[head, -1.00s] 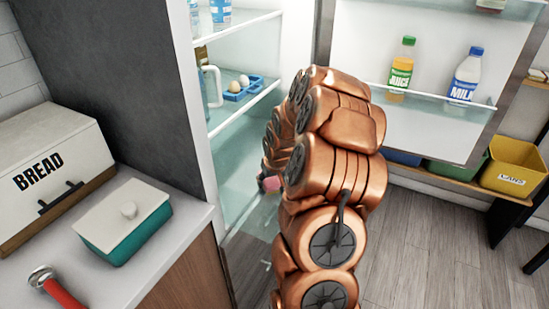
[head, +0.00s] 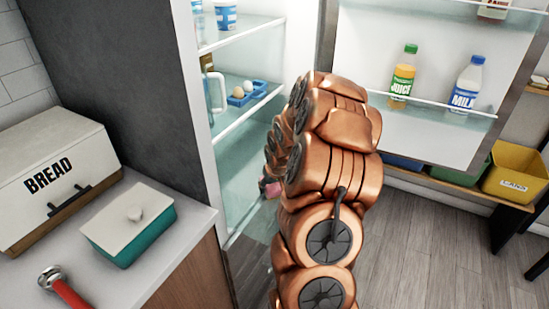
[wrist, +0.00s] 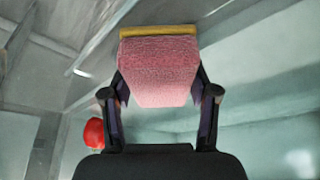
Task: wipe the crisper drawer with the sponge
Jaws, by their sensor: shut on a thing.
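My gripper (wrist: 160,95) is shut on the sponge (wrist: 160,68), a pink block with a yellow layer along its far edge. The two fingers press on its sides. In the head view my arm hides most of the gripper; a small pink bit of the sponge (head: 272,188) shows left of the arm, low in the open fridge. The pale, see-through crisper drawer (head: 258,222) seems to be at the bottom of the fridge, partly behind my arm. In the wrist view pale walls surround the sponge; I cannot tell whether it touches the drawer.
A red round thing (wrist: 93,133) lies beside the left finger. The fridge shelf (head: 240,118) above holds a blue egg holder (head: 247,94). The open fridge door (head: 425,135) with bottles is at right. The counter (head: 165,245) with a bread box (head: 55,178) is at left.

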